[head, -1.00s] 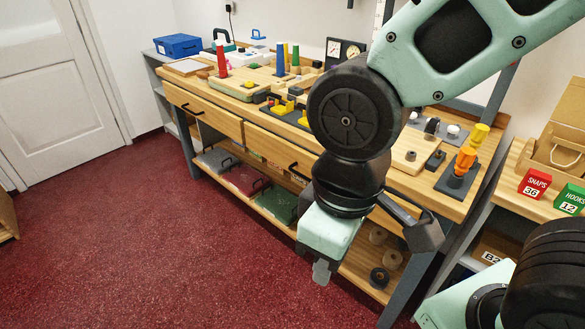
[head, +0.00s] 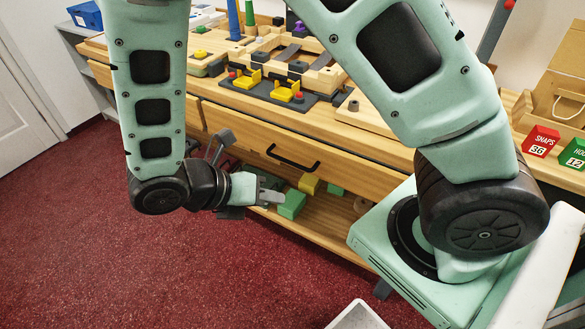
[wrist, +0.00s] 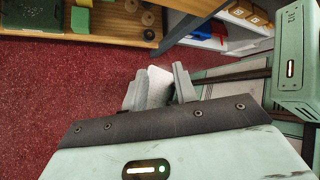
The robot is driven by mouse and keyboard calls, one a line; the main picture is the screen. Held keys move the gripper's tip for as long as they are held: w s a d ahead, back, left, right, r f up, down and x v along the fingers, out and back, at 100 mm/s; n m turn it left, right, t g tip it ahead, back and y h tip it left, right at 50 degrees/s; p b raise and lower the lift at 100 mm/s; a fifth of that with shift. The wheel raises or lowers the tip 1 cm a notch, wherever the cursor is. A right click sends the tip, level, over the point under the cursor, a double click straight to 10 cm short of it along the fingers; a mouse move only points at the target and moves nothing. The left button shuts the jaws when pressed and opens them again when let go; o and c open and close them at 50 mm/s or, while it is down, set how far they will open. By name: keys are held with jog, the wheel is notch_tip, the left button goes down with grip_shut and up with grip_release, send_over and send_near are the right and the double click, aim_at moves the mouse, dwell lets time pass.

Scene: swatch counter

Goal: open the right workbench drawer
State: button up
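The right workbench drawer (head: 345,172) has a light wood front and looks shut. Its black bar handle (head: 293,158) is in plain view in the head view. My gripper (head: 270,196) is in front of the bench, lower in the picture than the handle and a little left of it, apart from it. In the wrist view its two grey fingers (wrist: 158,90) stand apart, with a pale object showing between or beyond them. The handle does not show in the wrist view.
The worktop (head: 370,145) holds wooden fixtures and yellow parts (head: 284,92). Below the drawer, the lower shelf holds green and yellow blocks (head: 309,184). A pale bin (head: 357,316) stands at the bottom. A side shelf with a red SNAPS box (head: 540,140) is at right. Red floor is open at left.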

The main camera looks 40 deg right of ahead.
jog(key=w+d+f+n+t+h+b, duration=0.25)
jog(key=w+f+n+t+h, duration=0.3)
jog(key=w+f+n, duration=0.55)
jog(key=n+t+p, duration=0.1)
jog(key=n+p, duration=0.1)
jog(key=n, duration=0.1)
send_near(293, 164)
jog(key=x, duration=1)
jog(key=shift+w+d+f, duration=0.2)
grip_shut()
